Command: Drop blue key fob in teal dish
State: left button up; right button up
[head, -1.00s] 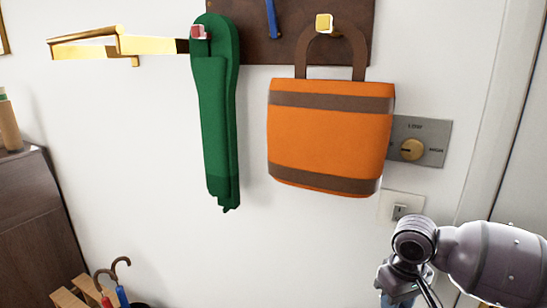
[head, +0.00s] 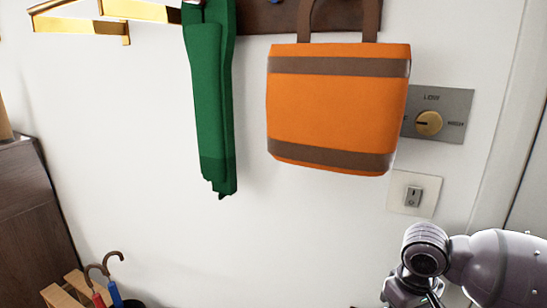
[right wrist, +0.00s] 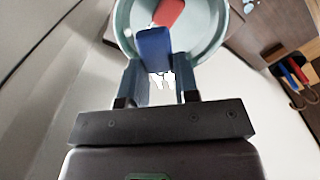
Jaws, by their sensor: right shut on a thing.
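In the right wrist view, the blue key fob (right wrist: 153,50) is between the two fingers of my right gripper (right wrist: 155,68), which is shut on it. Pale keys (right wrist: 160,80) show between the fingers. The round teal dish (right wrist: 214,38) is beyond the fob at the top, and the fob overlaps its opening in the picture. A red item (right wrist: 169,12) shows within the dish outline. I cannot tell the height of the fob over the dish. In the head view, my right wrist is at the lower right, its fingers cut off or hidden. My left gripper is out of view.
An orange bag (head: 338,108) and a green scarf-like item (head: 210,100) hang on the white wall. A dial plate (head: 455,112) and a switch (head: 413,197) are right of the bag. Umbrellas (head: 112,290) stand at the lower left beside a dark cabinet (head: 38,215).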

jog(key=o, duration=1.1)
jog(key=shift+c, duration=0.2)
jog(key=shift+r, duration=0.3)
notch_tip(320, 180, up, 6)
jog(key=shift+f+p, duration=0.15)
jog(key=shift+p, duration=0.7)
notch_tip(320, 180, up, 4)
jog(key=shift+r+p, duration=0.25)
jog(key=shift+p, duration=0.2)
